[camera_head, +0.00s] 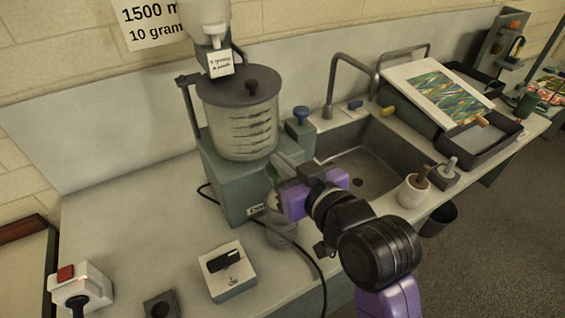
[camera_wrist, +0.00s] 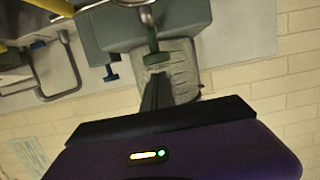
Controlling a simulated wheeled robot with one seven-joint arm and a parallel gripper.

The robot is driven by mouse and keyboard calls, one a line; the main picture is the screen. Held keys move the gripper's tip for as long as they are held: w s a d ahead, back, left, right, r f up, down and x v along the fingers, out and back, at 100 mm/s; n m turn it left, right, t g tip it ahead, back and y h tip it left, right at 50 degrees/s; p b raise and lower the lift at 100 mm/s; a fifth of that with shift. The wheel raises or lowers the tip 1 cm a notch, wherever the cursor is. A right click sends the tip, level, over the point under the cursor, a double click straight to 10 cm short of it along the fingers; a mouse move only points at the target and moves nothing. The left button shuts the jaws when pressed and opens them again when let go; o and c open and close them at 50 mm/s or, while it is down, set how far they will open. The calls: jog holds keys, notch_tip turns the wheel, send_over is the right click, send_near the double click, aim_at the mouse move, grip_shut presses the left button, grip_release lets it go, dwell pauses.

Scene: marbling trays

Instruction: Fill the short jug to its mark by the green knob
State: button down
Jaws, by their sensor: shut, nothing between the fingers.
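The green knob (camera_wrist: 153,57) shows in the wrist view in front of the clear ribbed tank. My gripper (camera_wrist: 158,80) is shut and empty, with its fingertips close to the knob; I cannot tell whether they touch it. In the head view, my gripper's purple body (camera_head: 296,204) is at the front right of the dispenser's grey-green base (camera_head: 230,185) and hides the knob. A clear jug (camera_head: 281,236) appears partly behind my wrist, below the front of the base. Its mark and fill level cannot be made out.
The lidded tank (camera_head: 240,125) stands on the base. A blue knob (camera_head: 301,115) sits beside the sink (camera_head: 375,160). A switch box (camera_head: 227,272) and a red-button box (camera_head: 80,285) stand on the counter at front left. A black cable crosses the counter. A pot (camera_head: 412,192) stands at right.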

jog(key=shift+f, duration=0.5)
jog(key=shift+f+b, duration=0.9)
jog(key=shift+f, duration=0.9)
dwell(1.0)
jog(key=shift+r, duration=0.15)
dwell(3.5)
jog(key=shift+r+p, duration=0.4)
notch_tip(320, 180, up, 4)
jog(key=p, duration=0.3)
jog(key=b+v, duration=0.2)
jog(key=v, duration=0.8)
